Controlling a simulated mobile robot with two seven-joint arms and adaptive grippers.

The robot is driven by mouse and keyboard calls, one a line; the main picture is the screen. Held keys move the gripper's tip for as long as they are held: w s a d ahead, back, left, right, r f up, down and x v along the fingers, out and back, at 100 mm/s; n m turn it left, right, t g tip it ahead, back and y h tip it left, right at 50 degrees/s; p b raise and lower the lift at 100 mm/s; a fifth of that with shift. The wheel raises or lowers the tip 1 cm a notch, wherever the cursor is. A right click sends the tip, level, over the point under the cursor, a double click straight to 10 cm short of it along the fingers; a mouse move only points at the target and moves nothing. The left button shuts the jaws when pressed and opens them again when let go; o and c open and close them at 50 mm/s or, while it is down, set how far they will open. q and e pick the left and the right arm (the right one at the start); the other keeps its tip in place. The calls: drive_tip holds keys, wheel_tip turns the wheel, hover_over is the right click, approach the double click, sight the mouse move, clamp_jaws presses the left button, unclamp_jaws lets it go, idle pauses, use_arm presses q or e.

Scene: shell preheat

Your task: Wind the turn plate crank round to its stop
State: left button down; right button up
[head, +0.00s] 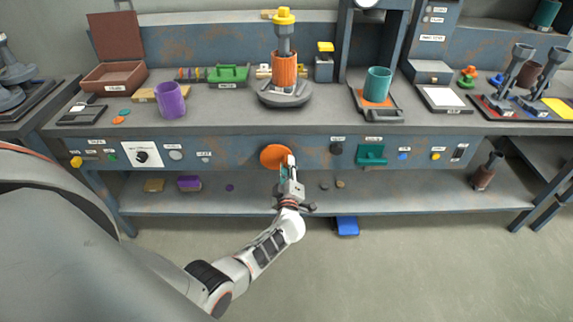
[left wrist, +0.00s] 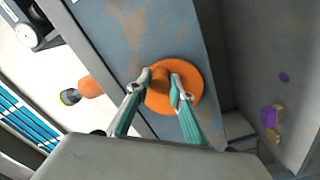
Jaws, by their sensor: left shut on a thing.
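The turn plate crank is an orange disc (head: 272,155) on the front panel of the bench, with a stubby orange handle. In the left wrist view the disc (left wrist: 190,78) lies behind my fingers, and its handle (left wrist: 158,97) sits between them. My left gripper (head: 288,168) is shut on this handle; its fingertips also show in the left wrist view (left wrist: 160,80). The grey round turn plate (head: 287,98) stands on the bench top above the crank and bears an orange ribbed cylinder (head: 285,70) with a yellow-topped grey piece over it. My right gripper is out of view.
A purple mug (head: 171,100) stands on the bench left of the turn plate, and a teal cup (head: 378,84) stands right of it. A dial (head: 142,156) and a teal bracket (head: 371,154) flank the crank on the panel. A lower shelf (head: 420,195) runs beneath.

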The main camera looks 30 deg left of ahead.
use_arm(q)
drive_tip(key=shift+f+m, duration=0.4)
drive_tip(key=shift+m, duration=0.5)
drive_tip(key=c, duration=1.8)
unclamp_jaws()
drive_tip(key=v, duration=1.2)
drive_tip(key=shift+d, duration=0.1)
